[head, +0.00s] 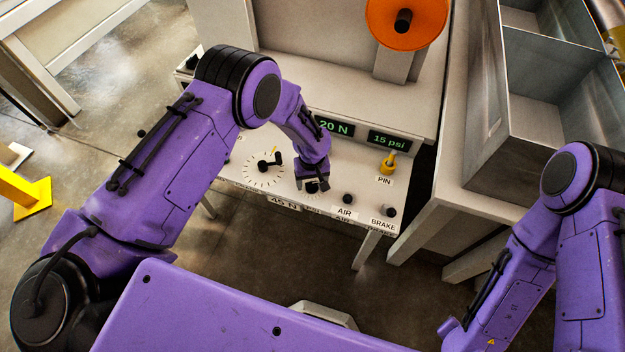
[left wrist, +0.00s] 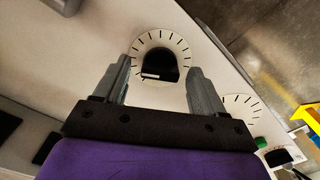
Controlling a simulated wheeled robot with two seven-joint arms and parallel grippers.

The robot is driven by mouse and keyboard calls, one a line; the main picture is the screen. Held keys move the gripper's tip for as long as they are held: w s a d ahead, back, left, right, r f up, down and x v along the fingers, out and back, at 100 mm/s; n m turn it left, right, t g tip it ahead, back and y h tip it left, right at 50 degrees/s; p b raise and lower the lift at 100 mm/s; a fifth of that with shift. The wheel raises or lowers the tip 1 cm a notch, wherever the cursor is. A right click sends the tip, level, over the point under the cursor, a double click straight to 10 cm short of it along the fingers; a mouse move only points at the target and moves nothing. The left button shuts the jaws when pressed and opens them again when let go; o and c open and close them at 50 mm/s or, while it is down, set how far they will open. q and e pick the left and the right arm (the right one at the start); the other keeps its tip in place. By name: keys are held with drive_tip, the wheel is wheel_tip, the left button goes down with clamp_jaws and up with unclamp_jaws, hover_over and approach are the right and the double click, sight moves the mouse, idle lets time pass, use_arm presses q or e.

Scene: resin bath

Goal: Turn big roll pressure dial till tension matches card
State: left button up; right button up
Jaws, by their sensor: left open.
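A dial (head: 265,168) with a ring of tick marks and a black knob lies on the light panel, left of my left gripper (head: 312,187). My gripper points down over a second, smaller-looking dial and hides most of it. In the left wrist view, a black knob (left wrist: 160,64) on a ticked white disc lies between the open fingers, apart from both. A card reading 45 N (head: 284,203) is on the panel's front edge. A display reads 20 N (head: 334,127). I cannot read which dial is the big roll pressure one. My right gripper is out of view.
A display (head: 388,142) reads 15 psi. A yellow pin (head: 387,164), an AIR knob (head: 347,199) and a BRAKE knob (head: 389,211) stand to the right. An orange roll (head: 406,22) is behind. A grey metal bin (head: 540,125) stands at right. The floor in front is clear.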

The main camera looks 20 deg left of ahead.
use_arm(q)
drive_tip(key=c, duration=1)
drive_tip(key=shift+d, duration=0.15)
drive_tip(key=shift+c, duration=0.3)
